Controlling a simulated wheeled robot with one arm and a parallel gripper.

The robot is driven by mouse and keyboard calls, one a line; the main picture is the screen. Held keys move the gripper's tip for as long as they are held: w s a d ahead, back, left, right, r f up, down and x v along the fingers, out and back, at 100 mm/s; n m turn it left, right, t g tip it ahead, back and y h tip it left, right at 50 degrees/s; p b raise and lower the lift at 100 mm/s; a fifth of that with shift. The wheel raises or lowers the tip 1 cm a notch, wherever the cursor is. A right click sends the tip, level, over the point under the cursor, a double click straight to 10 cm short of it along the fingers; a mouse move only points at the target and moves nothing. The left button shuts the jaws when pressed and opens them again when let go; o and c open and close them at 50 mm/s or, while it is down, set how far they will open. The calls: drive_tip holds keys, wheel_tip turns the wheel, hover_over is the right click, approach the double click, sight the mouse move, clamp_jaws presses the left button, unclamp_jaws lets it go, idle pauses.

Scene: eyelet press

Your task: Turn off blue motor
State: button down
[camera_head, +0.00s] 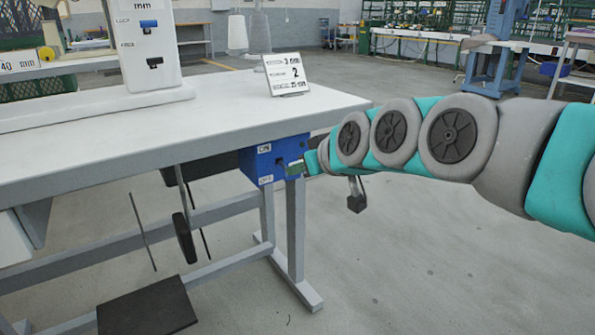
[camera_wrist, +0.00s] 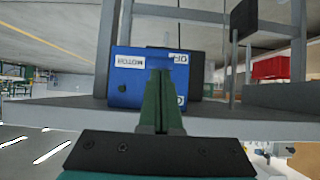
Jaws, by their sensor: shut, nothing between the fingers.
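The blue motor box (camera_head: 262,167) hangs under the front right corner of the white table, with white labels reading ON at the top and OFF at the bottom. In the wrist view, which is upside down, the blue box (camera_wrist: 125,92) fills the middle with its labels inverted. My gripper (camera_head: 291,169) reaches in from the right, and its fingertips are at the box's front face. The green fingers are shut together (camera_wrist: 160,72) with nothing between them, overlapping the box's face. The switch itself is largely hidden by the fingers, so its position and any contact cannot be told.
The white table (camera_head: 230,105) stands above the box, with a number sign (camera_head: 287,74) and a white press machine (camera_head: 145,45) on it. A table leg (camera_head: 295,230) and a dark pedal (camera_head: 148,307) are below.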

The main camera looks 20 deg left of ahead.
drive_tip(key=shift+f, duration=0.2)
idle(0.5)
drive_tip(key=p+v, duration=0.1)
drive_tip(key=v, duration=0.9)
drive_tip(key=shift+r, duration=0.1)
drive_tip(key=s+d+f+m+g+h+p, duration=0.2)
drive_tip(key=s+d+f+h+p, duration=0.1)
drive_tip(key=s+d+f, duration=0.4)
drive_tip(key=s+d+f+m+g+h+p, duration=0.25)
drive_tip(key=s+d+f+p, duration=0.2)
drive_tip(key=d, duration=0.45)
drive_tip(key=s+d+f+m+g+h+p, duration=0.1)
drive_tip(key=s+d+f+m+g, duration=0.1)
drive_tip(key=s+d, duration=0.3)
drive_tip(key=s+d+f+m+g+h+p, duration=0.1)
drive_tip(key=s+d, duration=0.4)
drive_tip(key=s, duration=0.6)
drive_tip(key=shift+d+f+m+g+h+p, duration=0.4)
drive_tip(key=shift+f+m+g+h, duration=0.15)
drive_tip(key=shift+f+m+g, duration=0.45)
